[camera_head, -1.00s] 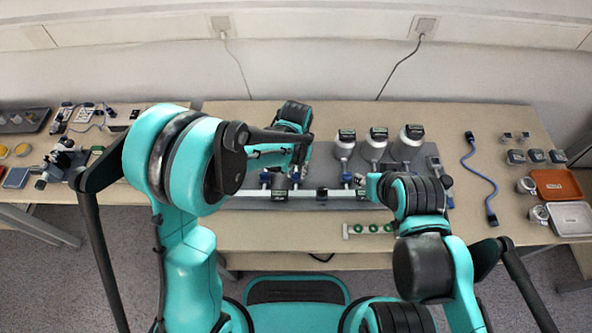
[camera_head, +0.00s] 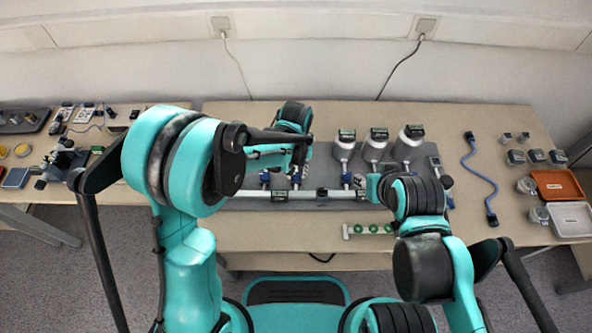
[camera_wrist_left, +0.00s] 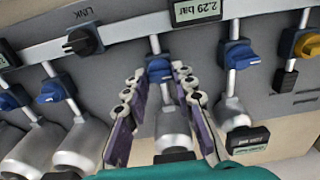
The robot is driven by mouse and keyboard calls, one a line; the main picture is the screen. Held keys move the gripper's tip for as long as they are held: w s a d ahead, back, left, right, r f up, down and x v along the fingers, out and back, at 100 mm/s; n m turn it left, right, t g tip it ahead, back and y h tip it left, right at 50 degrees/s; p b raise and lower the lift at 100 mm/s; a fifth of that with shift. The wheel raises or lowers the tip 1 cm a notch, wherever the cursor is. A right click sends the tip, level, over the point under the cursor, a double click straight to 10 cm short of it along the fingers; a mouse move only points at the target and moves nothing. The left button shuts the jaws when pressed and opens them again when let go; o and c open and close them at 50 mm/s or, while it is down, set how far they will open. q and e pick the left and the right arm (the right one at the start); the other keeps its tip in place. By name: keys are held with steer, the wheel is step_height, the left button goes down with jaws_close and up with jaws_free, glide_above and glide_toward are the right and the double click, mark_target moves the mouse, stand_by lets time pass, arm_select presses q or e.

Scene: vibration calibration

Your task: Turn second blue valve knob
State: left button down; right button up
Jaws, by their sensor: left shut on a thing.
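In the left wrist view, the two fingers of my left gripper (camera_wrist_left: 160,85) straddle a blue valve knob (camera_wrist_left: 159,68) on a thin pipe, one fingertip at each side. The gripper is shut on this knob. A silver canister lies below it, between the fingers. Other blue knobs sit along the same panel: one to the right (camera_wrist_left: 240,55) and one to the left (camera_wrist_left: 52,91). In the head view, my left gripper (camera_head: 295,172) is over the left part of the grey valve panel, and my arm hides part of it.
A black knob (camera_wrist_left: 82,42) marked LINK and a yellow knob (camera_wrist_left: 306,44) flank the held one. A blue cable (camera_head: 480,175) and an orange tray (camera_head: 558,183) lie to the right on the table.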

mark_target(296, 174)
arm_select(q)
steer(key=c, duration=1.2)
jaws_free()
step_height(296, 174, up, 12)
steer(key=s+a+r+t, duration=0.1)
steer(key=s+a+t, duration=0.1)
steer(key=s+a, duration=0.2)
steer(key=s+a+r+t, duration=0.2)
steer(key=s+a, duration=0.2)
steer(key=a, duration=0.4)
steer(key=s+a+r+t, duration=0.2)
steer(key=s+a+t, duration=0.1)
steer(key=a, duration=0.3)
steer(key=shift+s, duration=0.8)
